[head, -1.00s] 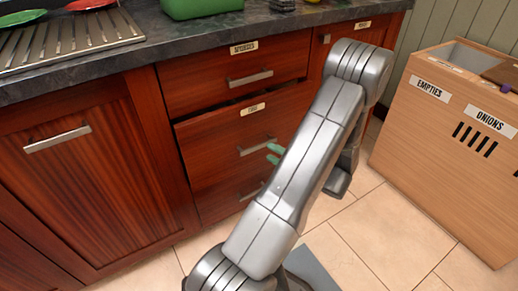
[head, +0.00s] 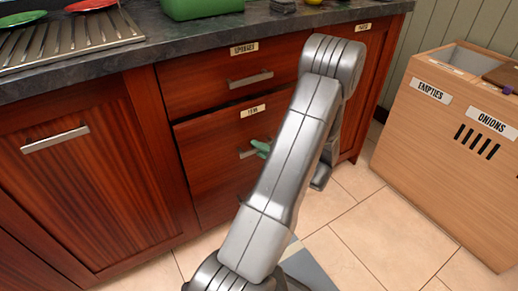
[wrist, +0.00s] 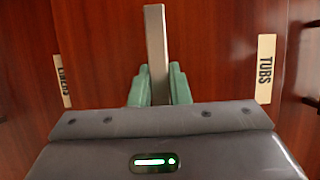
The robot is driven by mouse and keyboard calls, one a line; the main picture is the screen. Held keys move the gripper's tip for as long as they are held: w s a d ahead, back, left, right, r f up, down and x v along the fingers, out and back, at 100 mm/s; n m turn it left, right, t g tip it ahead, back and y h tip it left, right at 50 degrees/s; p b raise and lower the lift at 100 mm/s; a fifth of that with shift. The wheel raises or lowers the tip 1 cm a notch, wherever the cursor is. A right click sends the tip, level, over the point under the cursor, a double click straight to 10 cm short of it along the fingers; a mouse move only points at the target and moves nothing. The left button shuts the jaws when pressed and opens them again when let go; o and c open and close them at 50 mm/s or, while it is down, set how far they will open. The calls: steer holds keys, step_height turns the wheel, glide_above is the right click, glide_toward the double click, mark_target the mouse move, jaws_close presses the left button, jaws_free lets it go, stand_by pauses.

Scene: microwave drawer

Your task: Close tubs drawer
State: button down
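The tubs drawer (head: 215,150) is the middle-height red-brown front below the sponges drawer. A dark gap shows along its top edge. Its TUBS label (head: 252,111) also shows in the wrist view (wrist: 265,68). My gripper (head: 262,149) is at the drawer's bar handle (head: 247,154). In the wrist view the handle (wrist: 156,40) runs between the green fingers of my gripper (wrist: 160,86), one close on each side. The fingers look shut on it. My arm hides the right part of the drawer in the head view.
The sponges drawer (head: 230,80) above looks shut. A cabinet door (head: 85,185) is at left. A wooden bin (head: 440,140) labelled EMPTIES and ONIONS stands at right. Tiled floor (head: 360,240) is clear between. The dark counter (head: 200,40) holds a green container and a drying rack.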

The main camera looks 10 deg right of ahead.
steer(key=w, duration=0.2)
steer(key=w+a+b, duration=0.1)
steer(key=w, duration=0.1)
steer(key=shift+a, duration=0.15)
steer(key=c, duration=1.4)
jaws_free()
steer(key=shift+o, duration=0.2)
steer(key=p+v, duration=0.2)
steer(key=v, duration=1.2)
steer(key=shift+p, duration=0.4)
steer(key=shift+w, duration=0.1)
